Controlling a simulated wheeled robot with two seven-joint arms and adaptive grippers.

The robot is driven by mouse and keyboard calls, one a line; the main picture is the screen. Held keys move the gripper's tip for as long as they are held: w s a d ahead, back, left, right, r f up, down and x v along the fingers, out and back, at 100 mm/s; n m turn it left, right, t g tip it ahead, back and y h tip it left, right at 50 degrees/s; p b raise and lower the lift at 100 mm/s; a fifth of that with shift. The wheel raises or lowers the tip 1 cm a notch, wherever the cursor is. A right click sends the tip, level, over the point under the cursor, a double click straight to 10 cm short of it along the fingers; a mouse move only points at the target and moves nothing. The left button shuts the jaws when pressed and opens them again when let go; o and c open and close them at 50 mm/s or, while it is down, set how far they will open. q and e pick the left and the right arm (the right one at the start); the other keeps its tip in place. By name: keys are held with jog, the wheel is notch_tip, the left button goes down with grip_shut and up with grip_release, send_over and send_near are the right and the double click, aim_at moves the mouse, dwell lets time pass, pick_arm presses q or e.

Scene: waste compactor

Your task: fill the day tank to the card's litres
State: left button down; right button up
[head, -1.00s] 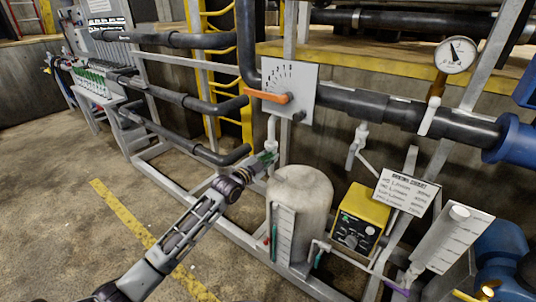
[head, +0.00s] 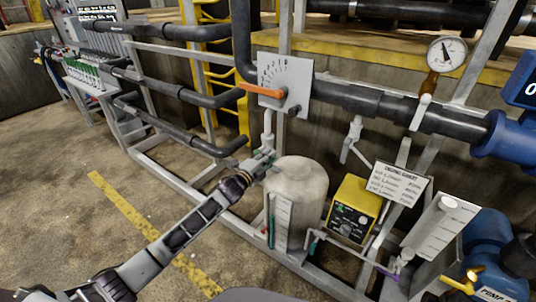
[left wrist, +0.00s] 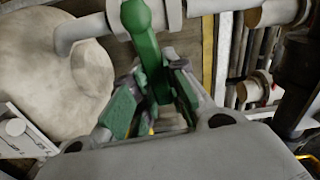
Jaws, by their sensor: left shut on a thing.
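The day tank (head: 296,186) is a pale rounded tank standing on the frame, with a white scale strip (head: 283,222) on its front. The card (head: 399,182) is a white sheet with handwritten lines listing litres, too small to read surely. My left gripper (head: 266,161) is at the tank's upper left, by the white pipe above it. In the left wrist view my left gripper (left wrist: 152,92) is shut on a green valve handle (left wrist: 146,42), which runs between its fingers. The tank top (left wrist: 75,65) shows beside it. My right gripper is not in view.
A yellow box (head: 353,207) stands right of the tank. An orange lever (head: 263,90) sits on a dial plate (head: 286,78) above. A gauge (head: 447,52), a graduated panel (head: 440,230) and blue pump parts are at the right. The floor at the left is open.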

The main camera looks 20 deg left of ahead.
pick_arm(q)
jog(key=shift+f+m, duration=0.45)
jog(key=shift+m, duration=0.25)
jog(key=c, duration=1.4)
grip_release()
jog(key=shift+v, duration=6)
